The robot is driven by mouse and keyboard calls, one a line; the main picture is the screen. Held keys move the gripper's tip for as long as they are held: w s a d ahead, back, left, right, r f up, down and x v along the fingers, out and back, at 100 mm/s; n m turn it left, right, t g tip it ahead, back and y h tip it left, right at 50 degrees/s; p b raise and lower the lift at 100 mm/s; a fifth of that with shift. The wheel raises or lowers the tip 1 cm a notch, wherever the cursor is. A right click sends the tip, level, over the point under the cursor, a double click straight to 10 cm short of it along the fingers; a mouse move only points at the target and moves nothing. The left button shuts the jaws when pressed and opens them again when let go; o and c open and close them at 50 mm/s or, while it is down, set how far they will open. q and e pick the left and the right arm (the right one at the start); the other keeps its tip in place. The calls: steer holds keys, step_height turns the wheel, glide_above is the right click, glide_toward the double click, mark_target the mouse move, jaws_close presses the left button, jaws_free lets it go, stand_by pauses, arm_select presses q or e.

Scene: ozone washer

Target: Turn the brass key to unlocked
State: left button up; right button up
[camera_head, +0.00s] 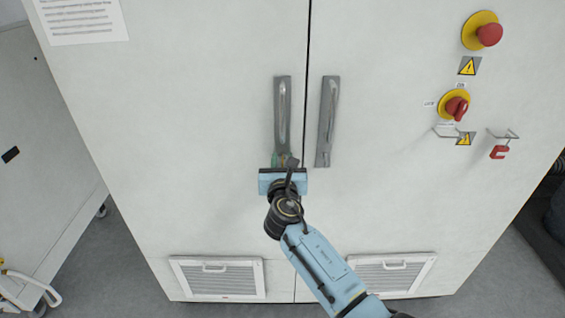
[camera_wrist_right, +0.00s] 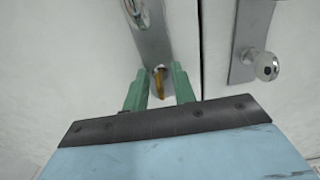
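The brass key (camera_wrist_right: 159,84) sits at the lower end of the left door's handle plate (camera_wrist_right: 156,42) in the right wrist view. My right gripper (camera_wrist_right: 160,68) has its two green fingers on either side of the key, with gaps between them and it, so it is open. In the head view my right gripper (camera_head: 283,160) is at the bottom of the left handle (camera_head: 283,110) and hides the key. The key's exact angle is hard to tell. My left gripper is out of view.
The right door handle (camera_head: 327,120) stands close to the right, with a round knob (camera_wrist_right: 266,66) at its lower end. A red emergency button (camera_head: 489,35), a red rotary switch (camera_head: 456,106) and a red padlock (camera_head: 500,153) are farther right. Vents (camera_head: 218,278) lie below.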

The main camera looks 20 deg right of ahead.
jaws_close()
